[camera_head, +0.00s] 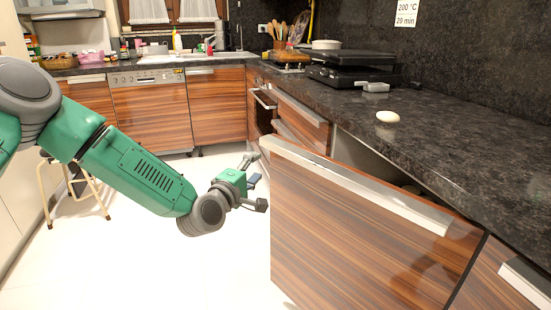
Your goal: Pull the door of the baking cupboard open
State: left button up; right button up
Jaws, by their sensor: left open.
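A wood-grain cupboard door (365,240) with a pale metal strip handle along its top edge stands at the front right. It is swung out at an angle from the counter, its left edge far out and its right side near the cabinet. A gap behind it shows part of the cupboard's pale inside (372,155); most of the inside is hidden by the door. No label marks it as the baking cupboard. My left gripper (256,182) is open and empty, just left of the door's free edge, with no clear contact. My right gripper is not in view.
The dark stone counter (470,150) runs along the right, with a small white round object (387,117) and a black grill-like appliance (350,70) on it. An oven (264,105) and drawers lie beyond. A stool (75,190) stands at left. The white floor between is clear.

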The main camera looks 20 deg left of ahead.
aim_at(277, 151)
pick_arm(q)
jog(key=w, duration=0.3)
jog(key=w+d+b, duration=0.1)
jog(key=w, duration=0.3)
jog(key=w+d+b, duration=0.1)
jog(key=w, duration=0.3)
jog(key=shift+d, duration=0.25)
jog(key=shift+w+a+b, duration=0.2)
jog(key=shift+w+b, duration=0.15)
jog(key=shift+w, duration=0.2)
jog(key=shift+d, duration=0.35)
jog(key=shift+c, duration=1.2)
grip_shut()
